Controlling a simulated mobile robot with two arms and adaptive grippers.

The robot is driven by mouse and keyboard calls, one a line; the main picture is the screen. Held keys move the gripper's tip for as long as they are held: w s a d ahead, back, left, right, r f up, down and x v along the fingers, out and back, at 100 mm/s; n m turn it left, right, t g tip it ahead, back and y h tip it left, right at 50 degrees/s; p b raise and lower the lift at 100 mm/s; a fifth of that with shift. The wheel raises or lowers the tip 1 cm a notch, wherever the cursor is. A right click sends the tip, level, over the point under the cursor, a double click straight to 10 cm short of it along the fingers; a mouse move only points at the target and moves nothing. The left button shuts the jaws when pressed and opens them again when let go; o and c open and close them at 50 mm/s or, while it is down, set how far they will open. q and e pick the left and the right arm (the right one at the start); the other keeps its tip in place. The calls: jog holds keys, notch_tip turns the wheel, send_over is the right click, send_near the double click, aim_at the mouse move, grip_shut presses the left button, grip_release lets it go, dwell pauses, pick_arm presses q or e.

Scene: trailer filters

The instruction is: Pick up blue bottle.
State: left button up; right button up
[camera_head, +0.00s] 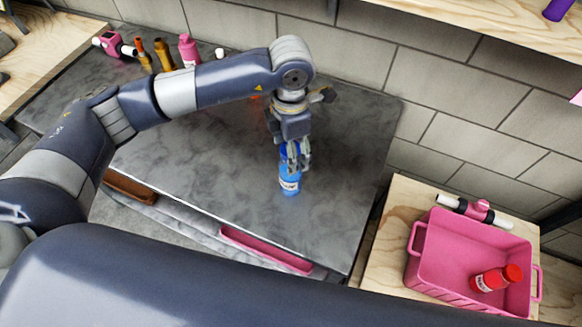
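The blue bottle (290,184) stands upright, with a white label, on the dark grey stone-like tabletop (220,207). My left gripper (294,163) points down over it, with its fingers around the bottle's upper part. The fingers hide much of the top, and I cannot tell whether they press on the bottle or whether its base touches the tabletop. My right gripper is out of view.
At the back left stand a pink bottle (189,50), brown bottles (163,55) and a pink-and-white item (113,45). A tiled wall (440,95) bounds the back.

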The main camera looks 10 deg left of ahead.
pick_arm(q)
jog(key=shift+f, duration=1.05)
grip_shut()
jog(key=shift+r, duration=0.15)
